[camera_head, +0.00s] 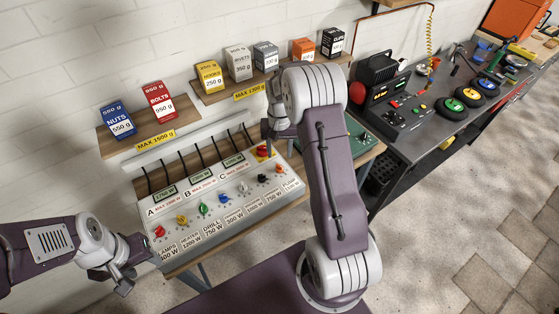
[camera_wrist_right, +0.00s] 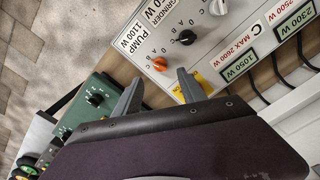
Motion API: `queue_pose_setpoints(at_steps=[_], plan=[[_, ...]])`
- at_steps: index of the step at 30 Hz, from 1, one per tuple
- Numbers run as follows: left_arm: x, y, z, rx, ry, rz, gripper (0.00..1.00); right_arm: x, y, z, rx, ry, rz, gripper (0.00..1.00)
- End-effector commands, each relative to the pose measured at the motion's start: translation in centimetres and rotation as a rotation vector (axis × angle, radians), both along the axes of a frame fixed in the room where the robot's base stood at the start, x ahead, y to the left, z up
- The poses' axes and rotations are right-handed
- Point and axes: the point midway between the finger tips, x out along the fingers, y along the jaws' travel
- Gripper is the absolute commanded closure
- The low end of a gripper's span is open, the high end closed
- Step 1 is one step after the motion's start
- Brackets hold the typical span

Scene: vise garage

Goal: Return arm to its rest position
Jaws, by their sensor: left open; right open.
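My right arm (camera_head: 328,160) rises from the bottom centre and bends over toward the wall. Its gripper (camera_head: 268,132) is above the far right part of the control panel (camera_head: 250,207), partly hidden by the arm. In the right wrist view the right gripper (camera_wrist_right: 160,90) has its two fingers apart with nothing between them, over the panel's edge near the orange knob (camera_wrist_right: 160,63) and a yellow part (camera_wrist_right: 188,91). My left gripper (camera_head: 124,279) is at the lower left, open and empty, in front of the panel's left end.
A wall shelf holds a blue box (camera_head: 117,119) and a red box (camera_head: 157,103); another shelf holds several boxes. A green unit (camera_wrist_right: 92,98) stands beside the panel. A dark bench (camera_head: 440,120) with devices runs along the right. The floor (camera_head: 470,220) at right is clear.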

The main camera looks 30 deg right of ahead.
Motion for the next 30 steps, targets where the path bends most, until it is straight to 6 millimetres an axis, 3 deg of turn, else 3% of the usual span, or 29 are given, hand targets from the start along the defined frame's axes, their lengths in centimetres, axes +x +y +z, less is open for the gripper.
queue_pose_setpoints(at_steps=[5,18,22,26,30], plan=[[0.0,0.0,-0.1,0.0,0.0,0.0,0.52,0.0,0.0,1.0,0.0,0.0,0.0,0.52],[0.0,0.0,-0.2,0.0,0.0,0.0,0.52,0.0,0.3,0.8,0.0,0.0,0.007,0.52],[0.0,0.0,-1.1,0.0,0.0,0.0,0.52,1.2,2.4,3.6,-0.016,-0.072,0.061,0.52],[0.0,0.0,-2.2,0.0,0.0,0.0,0.52,-3.2,6.9,5.7,-0.013,-0.094,0.159,0.52],[0.0,0.0,-3.0,0.0,0.0,0.0,0.52,-10.0,10.2,4.9,-0.006,-0.107,0.286,0.52]])
